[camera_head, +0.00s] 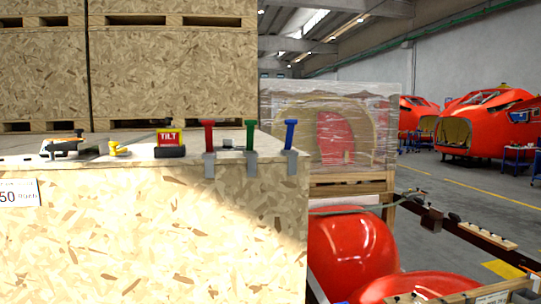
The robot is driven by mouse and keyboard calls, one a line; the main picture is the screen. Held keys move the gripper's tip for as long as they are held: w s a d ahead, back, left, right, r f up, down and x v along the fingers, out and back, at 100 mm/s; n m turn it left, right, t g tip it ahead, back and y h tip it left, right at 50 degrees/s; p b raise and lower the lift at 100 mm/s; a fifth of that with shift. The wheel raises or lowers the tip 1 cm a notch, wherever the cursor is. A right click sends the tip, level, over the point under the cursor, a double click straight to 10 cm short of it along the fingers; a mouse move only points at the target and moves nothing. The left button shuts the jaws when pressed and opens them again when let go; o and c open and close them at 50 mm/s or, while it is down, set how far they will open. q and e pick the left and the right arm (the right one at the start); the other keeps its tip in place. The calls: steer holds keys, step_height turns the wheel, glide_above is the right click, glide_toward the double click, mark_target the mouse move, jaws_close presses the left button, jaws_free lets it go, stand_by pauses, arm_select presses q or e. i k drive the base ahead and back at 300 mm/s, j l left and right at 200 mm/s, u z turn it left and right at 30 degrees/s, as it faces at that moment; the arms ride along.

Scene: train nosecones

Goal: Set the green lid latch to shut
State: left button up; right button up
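The green lid latch (251,135) stands upright at the top front edge of the wooden crate (150,235), near its right end. Its handle sticks up above the lid, with a clip (251,165) below it on the crate's front face. A red latch (208,135) stands to its left and a blue latch (290,135) to its right, also upright with grey clips. I cannot tell from this view whether the green latch is engaged. Neither of my grippers can be made out in this view.
On the crate top lie a red and yellow TILT indicator (170,140), a yellow piece (119,149) and a grey and dark tool (66,147). Large crates (175,70) stand behind. Red nosecones (352,250) and a wrapped crate (330,130) are at the right.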

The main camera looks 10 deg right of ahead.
mark_target(250, 124)
steer(key=l+u, duration=0.15)
steer(key=l, duration=0.4)
steer(key=i+l+u, duration=0.25)
steer(key=l, duration=0.4)
steer(key=i+l+u, duration=0.1)
steer(key=i+l, duration=0.15)
steer(key=i+l+u, duration=0.15)
steer(key=l, duration=0.3)
steer(key=i+l+u, duration=0.1)
steer(key=l, duration=0.25)
